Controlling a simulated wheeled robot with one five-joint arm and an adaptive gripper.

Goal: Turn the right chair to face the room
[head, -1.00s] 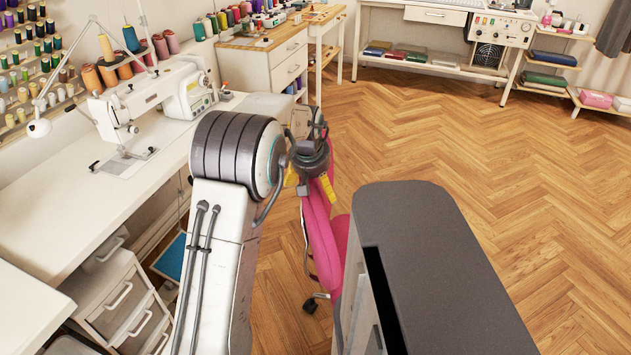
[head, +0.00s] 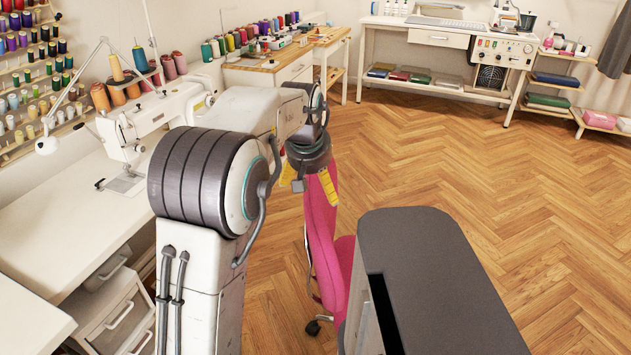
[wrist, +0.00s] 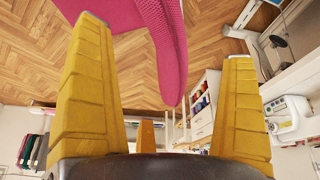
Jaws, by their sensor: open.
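A pink chair (head: 321,242) stands between my arm and a dark grey-topped block, with its tall backrest seen nearly edge-on and its seat toward the right. A dark caster shows below it. The lower part of the chair is partly hidden. My gripper (head: 308,184) is at the top of the backrest, with its yellow fingers pointing down. In the wrist view the fingers of my gripper (wrist: 165,40) are spread wide, and the pink backrest (wrist: 170,45) lies between them. I cannot tell whether either finger touches it. No second chair is in view.
A white sewing table (head: 60,205) with a sewing machine (head: 150,125) runs along the left, with drawers (head: 118,315) below. The grey-topped block (head: 430,270) stands close on the chair's right. The wooden floor (head: 480,180) is clear beyond. A white workbench (head: 440,38) stands at the back.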

